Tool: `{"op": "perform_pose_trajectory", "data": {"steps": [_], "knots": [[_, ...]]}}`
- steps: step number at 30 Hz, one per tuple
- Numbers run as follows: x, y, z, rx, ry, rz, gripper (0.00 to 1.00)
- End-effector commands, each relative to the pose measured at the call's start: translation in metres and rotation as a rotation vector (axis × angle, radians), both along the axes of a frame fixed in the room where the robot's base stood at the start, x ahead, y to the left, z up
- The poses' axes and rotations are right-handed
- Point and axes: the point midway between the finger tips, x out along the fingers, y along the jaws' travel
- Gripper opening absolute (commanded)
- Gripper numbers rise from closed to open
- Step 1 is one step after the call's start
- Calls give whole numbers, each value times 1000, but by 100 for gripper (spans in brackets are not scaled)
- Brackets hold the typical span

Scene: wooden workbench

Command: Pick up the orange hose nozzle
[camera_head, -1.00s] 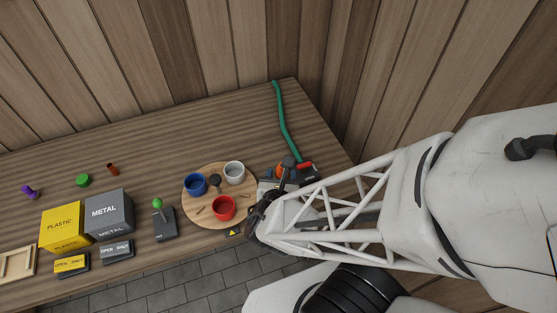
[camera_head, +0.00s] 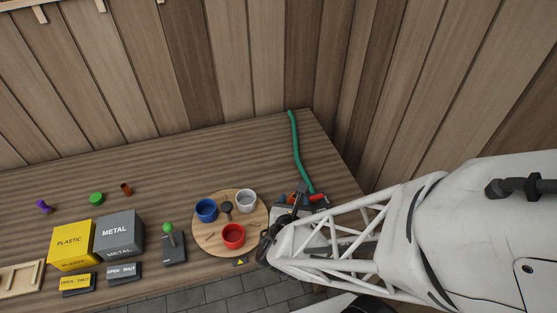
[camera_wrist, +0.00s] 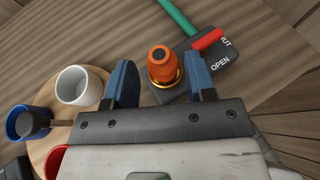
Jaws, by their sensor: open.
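The orange hose nozzle (camera_wrist: 162,64) stands between the two fingers of my gripper (camera_wrist: 160,82) in the wrist view, with a gap on each side of it. It has a dark hole in its tip and a gold ring at its base, by a dark box (camera_wrist: 222,62) marked OPEN. My gripper (camera_head: 290,197) is open, with blue finger pads. In the head view my arm mostly hides the nozzle.
A green hose (camera_head: 299,150) and a red lever (camera_wrist: 207,39) adjoin the box. A round wooden board (camera_head: 258,220) with blue, white and red cups lies to the left. Further left are the yellow PLASTIC box (camera_head: 72,242) and grey METAL box (camera_head: 117,232).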

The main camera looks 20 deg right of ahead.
Motion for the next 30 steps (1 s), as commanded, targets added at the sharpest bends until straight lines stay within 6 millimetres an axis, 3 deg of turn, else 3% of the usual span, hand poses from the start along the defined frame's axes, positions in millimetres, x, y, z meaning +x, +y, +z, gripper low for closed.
{"op": "perform_pose_trajectory", "data": {"steps": [22, 30], "knots": [[37, -18, -18, 0, 0, -1, 50], [42, -21, -20, 1, 0, 0, 50]]}}
